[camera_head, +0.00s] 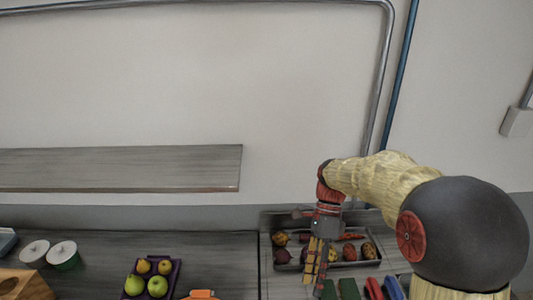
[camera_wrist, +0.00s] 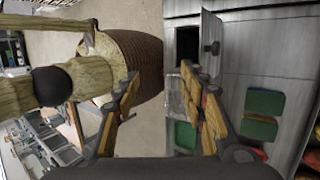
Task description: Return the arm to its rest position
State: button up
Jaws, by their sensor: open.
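My gripper (camera_head: 316,262) hangs from my bent arm at the right side of the head view, fingers pointing down. It is in front of a metal tray (camera_head: 372,264) holding several fruits or vegetables. In the wrist view my gripper (camera_wrist: 160,105) has its two wood-coloured fingers spread wide apart, with nothing between them. The wrist view looks down past the counter edge toward the floor and my own body. The arm is extended over the counter area.
A purple tray (camera_head: 174,284) with green and yellow fruits stands on the counter. Two white-topped cans (camera_head: 63,254) and a wooden block (camera_head: 28,284) are at left. Green, red and blue items (camera_head: 375,288) lie below the metal tray. A shelf (camera_head: 120,168) juts from the wall.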

jog(key=s+d+f+n+t+h+b, duration=0.1)
jog(key=s+d+n+t+b, duration=0.2)
jog(key=n, duration=0.6)
jog(key=s+d+f+n+t+h+b, duration=0.1)
jog(key=s+d+n+t+b, duration=0.2)
jog(key=s+n+t+b, duration=0.4)
jog(key=s+n+t, duration=0.2)
jog(key=s, duration=0.2)
jog(key=shift+s+d, duration=0.2)
jog(key=shift+d, duration=0.1)
